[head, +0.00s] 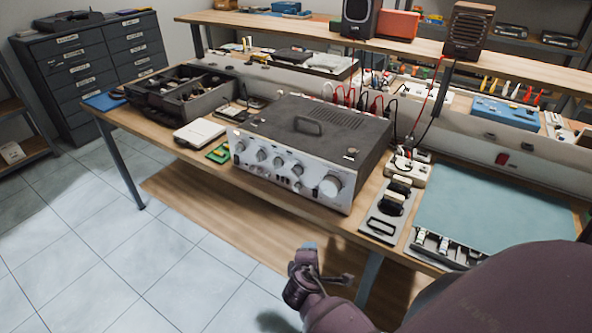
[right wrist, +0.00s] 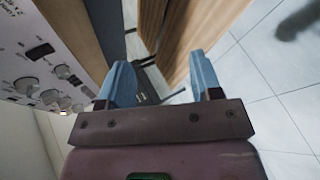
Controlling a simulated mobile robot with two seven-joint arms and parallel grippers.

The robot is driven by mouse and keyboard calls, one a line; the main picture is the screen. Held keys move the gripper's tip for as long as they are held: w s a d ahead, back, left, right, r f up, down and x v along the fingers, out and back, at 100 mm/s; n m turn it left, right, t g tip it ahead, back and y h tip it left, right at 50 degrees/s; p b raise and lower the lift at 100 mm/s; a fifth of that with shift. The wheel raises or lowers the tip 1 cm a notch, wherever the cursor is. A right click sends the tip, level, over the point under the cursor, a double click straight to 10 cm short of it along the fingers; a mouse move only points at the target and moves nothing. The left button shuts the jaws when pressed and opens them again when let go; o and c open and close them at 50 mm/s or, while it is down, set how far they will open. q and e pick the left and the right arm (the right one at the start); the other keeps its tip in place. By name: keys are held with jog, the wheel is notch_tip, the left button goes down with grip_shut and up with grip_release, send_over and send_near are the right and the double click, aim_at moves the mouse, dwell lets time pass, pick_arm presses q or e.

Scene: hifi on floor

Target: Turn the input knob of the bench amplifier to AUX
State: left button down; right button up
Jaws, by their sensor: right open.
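The bench amplifier (head: 300,135) sits on the workbench, with its silver front panel toward the aisle. The panel carries several small knobs at left and middle, and one large knob (head: 330,187) at right. I cannot read which knob is the input knob or where it points. In the right wrist view the panel (right wrist: 38,35) shows at the left edge with several knobs (right wrist: 62,72). My right gripper (head: 308,252) is in front of and below the amplifier, apart from it. In the right wrist view its blue fingers (right wrist: 160,68) are spread and empty. My left gripper is not in view.
The workbench front edge (head: 230,178) lies between gripper and amplifier. A dark tray (head: 165,100) and a white box (head: 200,133) stand left. A power strip (head: 405,168), a black-and-grey holder (head: 388,210) and a teal mat (head: 490,205) lie right. Tiled floor is clear.

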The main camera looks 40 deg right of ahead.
jog(key=w+a+r+n+h+p, duration=0.2)
jog(key=w+r+n+h, duration=0.25)
jog(key=w+r, duration=0.35)
jog(key=n+g+h+p, duration=0.1)
jog(key=n+h+p, duration=0.1)
jog(key=h, duration=0.2)
send_near(294, 174)
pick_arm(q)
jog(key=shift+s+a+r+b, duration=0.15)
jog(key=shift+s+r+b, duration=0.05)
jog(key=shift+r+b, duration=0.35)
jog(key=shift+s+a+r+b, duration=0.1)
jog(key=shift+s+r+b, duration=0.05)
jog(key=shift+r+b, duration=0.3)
pick_arm(e)
jog(key=x, duration=0.9)
jog(key=shift+d, duration=0.15)
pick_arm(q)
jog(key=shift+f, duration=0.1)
pick_arm(e)
jog(key=c, duration=0.9)
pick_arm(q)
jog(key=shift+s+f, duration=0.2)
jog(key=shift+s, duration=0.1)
pick_arm(e)
jog(key=shift+m, duration=0.25)
